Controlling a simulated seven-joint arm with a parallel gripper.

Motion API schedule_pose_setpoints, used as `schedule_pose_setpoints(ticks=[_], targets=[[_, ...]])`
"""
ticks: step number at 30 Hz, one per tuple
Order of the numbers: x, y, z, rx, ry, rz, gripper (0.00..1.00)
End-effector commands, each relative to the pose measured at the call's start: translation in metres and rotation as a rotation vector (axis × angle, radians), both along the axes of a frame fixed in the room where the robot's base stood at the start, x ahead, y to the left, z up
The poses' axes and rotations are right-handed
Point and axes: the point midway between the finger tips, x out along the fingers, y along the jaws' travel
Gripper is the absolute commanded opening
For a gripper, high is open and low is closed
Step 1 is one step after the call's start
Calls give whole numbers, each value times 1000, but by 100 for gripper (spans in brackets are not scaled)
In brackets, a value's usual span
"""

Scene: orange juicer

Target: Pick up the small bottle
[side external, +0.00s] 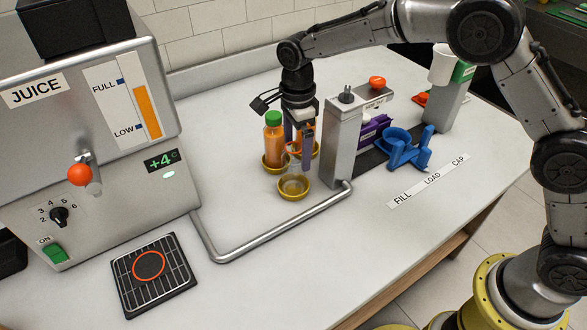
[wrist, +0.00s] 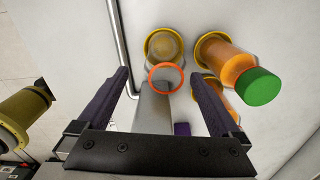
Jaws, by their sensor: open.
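My gripper (side external: 298,153) is open and points down over a clear, empty-looking bottle (side external: 292,180) with an orange ring at its top. This clear bottle stands upright in a yellow round holder. In the wrist view, its ring (wrist: 166,90) shows between the two purple fingers of my gripper (wrist: 159,74), and nothing is clamped. An orange-filled bottle with a green cap (side external: 273,138) stands in another yellow holder to the left. A second orange bottle (wrist: 238,101) is partly hidden by the right finger. Which bottle counts as the small one is not marked.
A grey upright post (side external: 343,140) stands close to the right of my gripper. A blue fixture (side external: 406,148) is further right. A metal pipe (side external: 270,226) runs along the table in front. The juice machine (side external: 110,190) is at left, with a black grated tray (side external: 153,287) before it.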

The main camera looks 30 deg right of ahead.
Motion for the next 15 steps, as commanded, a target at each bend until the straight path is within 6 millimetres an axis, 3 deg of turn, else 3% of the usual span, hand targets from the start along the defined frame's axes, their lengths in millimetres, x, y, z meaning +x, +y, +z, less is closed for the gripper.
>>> schedule_pose_setpoints(ticks=[9,15], targets=[[6,0,-40,-1,4,0,100],[7,0,-52,0,1,0,100]])
